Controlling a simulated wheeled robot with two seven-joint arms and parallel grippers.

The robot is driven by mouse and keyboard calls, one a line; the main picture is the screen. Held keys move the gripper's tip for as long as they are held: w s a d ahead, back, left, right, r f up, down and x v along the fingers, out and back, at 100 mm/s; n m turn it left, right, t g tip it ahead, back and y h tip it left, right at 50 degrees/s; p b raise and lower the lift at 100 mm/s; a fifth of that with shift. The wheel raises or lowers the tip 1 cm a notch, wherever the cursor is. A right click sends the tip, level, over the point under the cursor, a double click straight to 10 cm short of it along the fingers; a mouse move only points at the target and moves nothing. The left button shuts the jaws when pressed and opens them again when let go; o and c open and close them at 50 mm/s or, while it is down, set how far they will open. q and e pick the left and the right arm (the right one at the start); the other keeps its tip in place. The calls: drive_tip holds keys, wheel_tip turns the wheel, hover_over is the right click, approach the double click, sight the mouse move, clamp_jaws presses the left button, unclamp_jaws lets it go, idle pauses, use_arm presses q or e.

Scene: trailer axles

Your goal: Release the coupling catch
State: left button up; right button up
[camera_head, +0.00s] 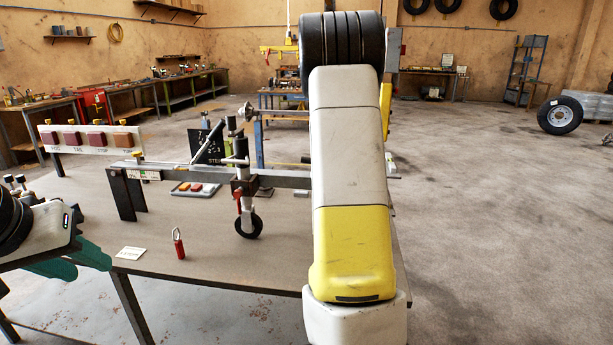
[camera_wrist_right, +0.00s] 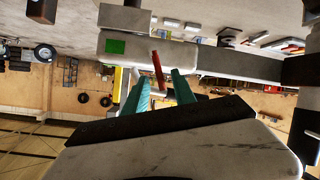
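In the right wrist view, a red lever (camera_wrist_right: 157,70), which looks like the coupling catch, stands out from a pale drawbar part (camera_wrist_right: 150,50) with a green patch. My right gripper (camera_wrist_right: 157,82) is open, its two teal fingers apart on either side of the lever, with visible gaps. In the head view the trailer drawbar (camera_head: 285,180) lies along the table, and my right arm hides its right part, the coupling and the right gripper. My left gripper (camera_head: 92,272) is at the lower left, fingers apart and empty, away from the drawbar.
A lamp board (camera_head: 90,139) stands behind at left.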

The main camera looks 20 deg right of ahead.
drive_tip(key=v, duration=0.7)
drive_tip(key=shift+s+r, duration=0.2)
drive_tip(key=shift+s, duration=0.15)
drive_tip(key=shift+a, duration=0.15)
